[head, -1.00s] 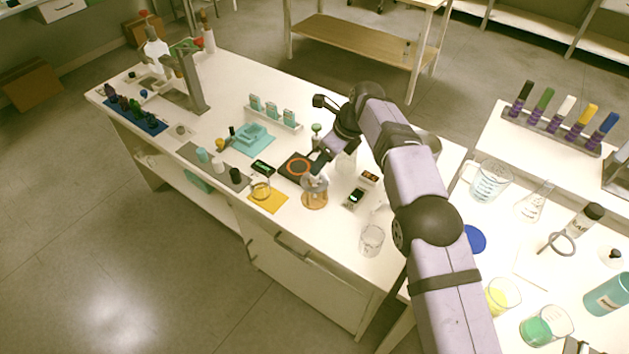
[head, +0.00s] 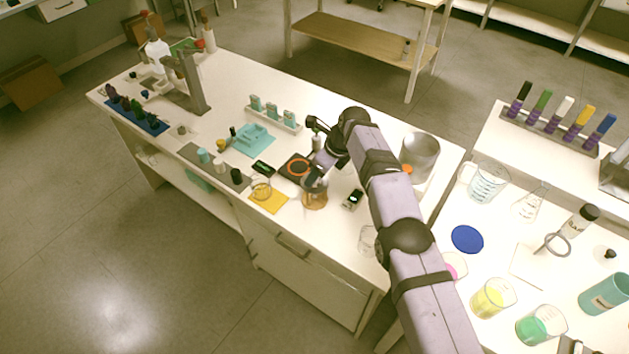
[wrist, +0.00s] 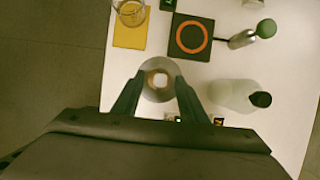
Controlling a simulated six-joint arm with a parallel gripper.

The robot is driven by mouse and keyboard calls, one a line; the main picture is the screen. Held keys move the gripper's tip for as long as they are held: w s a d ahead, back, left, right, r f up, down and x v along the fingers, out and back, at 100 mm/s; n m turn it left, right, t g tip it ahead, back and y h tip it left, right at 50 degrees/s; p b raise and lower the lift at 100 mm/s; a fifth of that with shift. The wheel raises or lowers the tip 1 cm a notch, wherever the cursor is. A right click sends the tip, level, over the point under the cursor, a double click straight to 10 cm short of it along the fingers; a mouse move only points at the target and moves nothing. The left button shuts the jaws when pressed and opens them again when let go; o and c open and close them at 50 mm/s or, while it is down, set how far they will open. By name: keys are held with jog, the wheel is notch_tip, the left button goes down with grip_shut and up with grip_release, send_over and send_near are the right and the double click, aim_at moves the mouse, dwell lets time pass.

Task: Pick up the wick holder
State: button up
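What looks like the wick holder (wrist: 158,79), a small brownish ring with a white centre, sits on top of a round, greyish glass lamp body. In the head view the lamp body (head: 315,198) has an amber lower part and stands on the white bench. My gripper (wrist: 160,76) is open, with one dark finger on each side of the wick holder in the wrist view. I cannot tell its height above the lamp or whether a finger touches it. In the head view my gripper (head: 319,170) is over the lamp, and its fingertips are hard to make out.
A black plate with an orange ring (wrist: 190,38) lies close by. A glass beaker (head: 261,188) is on a yellow mat (head: 270,204). A small meter (head: 353,200) is nearby.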

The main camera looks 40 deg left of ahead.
jog(key=shift+f, duration=0.2)
grip_shut()
jog(key=shift+r, duration=0.15)
jog(key=shift+r+p, duration=0.85)
jog(key=shift+r, duration=0.7)
notch_tip(320, 180, up, 2)
jog(key=p, duration=0.3)
jog(key=shift+r, duration=0.1)
notch_tip(320, 180, up, 4)
jog(key=p, duration=0.5)
jog(key=shift+r, duration=0.25)
